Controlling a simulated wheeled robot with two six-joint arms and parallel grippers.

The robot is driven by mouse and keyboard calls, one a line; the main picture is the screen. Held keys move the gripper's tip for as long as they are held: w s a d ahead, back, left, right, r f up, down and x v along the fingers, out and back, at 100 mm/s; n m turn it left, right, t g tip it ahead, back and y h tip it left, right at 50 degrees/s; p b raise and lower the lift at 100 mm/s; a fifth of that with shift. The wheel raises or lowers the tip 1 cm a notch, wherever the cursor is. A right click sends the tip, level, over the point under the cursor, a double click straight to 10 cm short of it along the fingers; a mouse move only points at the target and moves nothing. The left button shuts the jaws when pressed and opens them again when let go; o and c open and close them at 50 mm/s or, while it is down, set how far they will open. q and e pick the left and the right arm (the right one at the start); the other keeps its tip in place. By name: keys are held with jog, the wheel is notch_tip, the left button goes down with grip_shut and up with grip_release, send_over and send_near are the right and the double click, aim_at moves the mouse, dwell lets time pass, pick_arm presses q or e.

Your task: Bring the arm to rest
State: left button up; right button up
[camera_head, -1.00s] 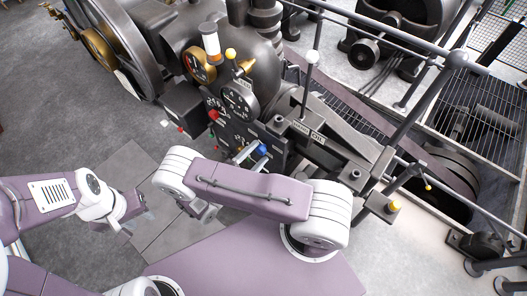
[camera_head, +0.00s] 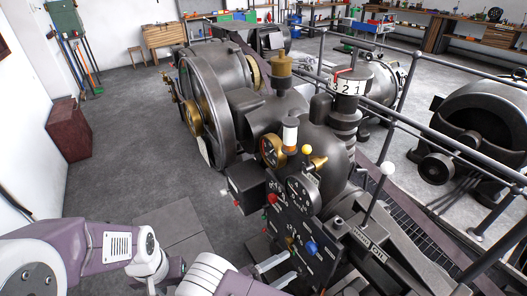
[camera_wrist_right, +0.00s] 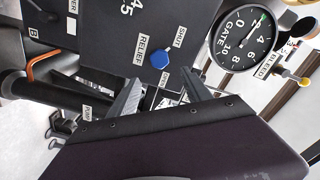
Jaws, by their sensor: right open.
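My right arm (camera_head: 215,278) reaches in at the bottom of the head view, purple and white, cut off by the lower edge. My right gripper (camera_head: 276,270) points at the lower part of the black control panel (camera_head: 290,228). In the wrist view the right gripper (camera_wrist_right: 163,92) has its two grey fingers apart, with nothing seen held between them. The panel's blue knob (camera_wrist_right: 160,60), near the labels RELIEF and SHUT, lies just beyond the fingers. My left gripper (camera_head: 173,270) is at lower left, partly hidden, and its jaws cannot be made out.
The big grey machine with its flywheel (camera_head: 205,105) fills the middle. A lever with a white ball (camera_head: 388,168) and dark railings (camera_head: 405,80) stand to the right. In the wrist view an orange handle (camera_wrist_right: 45,66) is at left. Open grey floor (camera_head: 120,150) lies left of the machine.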

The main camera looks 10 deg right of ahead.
jog(key=s+d+r+m+g+y, duration=0.15)
jog(key=s+m+g+y, duration=0.35)
jog(key=m, duration=0.8)
jog(key=s+d+r+m+g+y, duration=0.1)
jog(key=s+d+m+g+y, duration=0.15)
jog(key=m+g+y, duration=0.65)
jog(key=w+r+m+t+y, duration=0.1)
jog(key=m+t, duration=0.3)
jog(key=m, duration=0.8)
jog(key=w+r+m+t+y, duration=0.1)
jog(key=r+m+t, duration=0.3)
jog(key=m, duration=0.8)
jog(key=shift+w+y, duration=0.4)
jog(key=shift+w, duration=0.4)
